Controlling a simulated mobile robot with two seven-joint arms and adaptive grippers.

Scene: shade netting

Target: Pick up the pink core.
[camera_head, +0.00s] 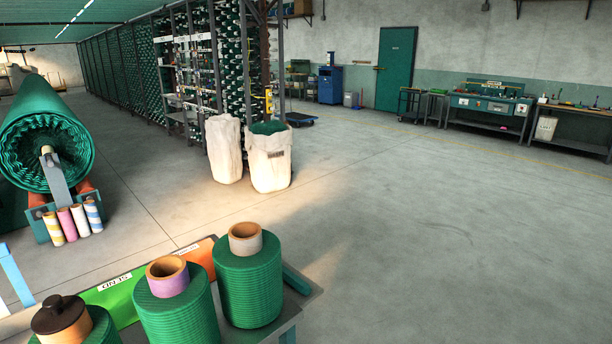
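A pink core (67,224) stands upright in a short row of cores at the left, at the foot of the large green net roll (45,135). A yellow-striped core (53,229) is on its left. A pale core (80,220) is on its right, then a blue-striped core (93,216). Neither of my grippers shows in this view, so their relation to the pink core cannot be seen.
A near table (292,312) bears green net rolls, one with a purple-pink core end (168,277). White sacks (270,172) stand mid-floor before tall racks (200,70). Workbenches (490,105) line the back wall. The floor at right is clear.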

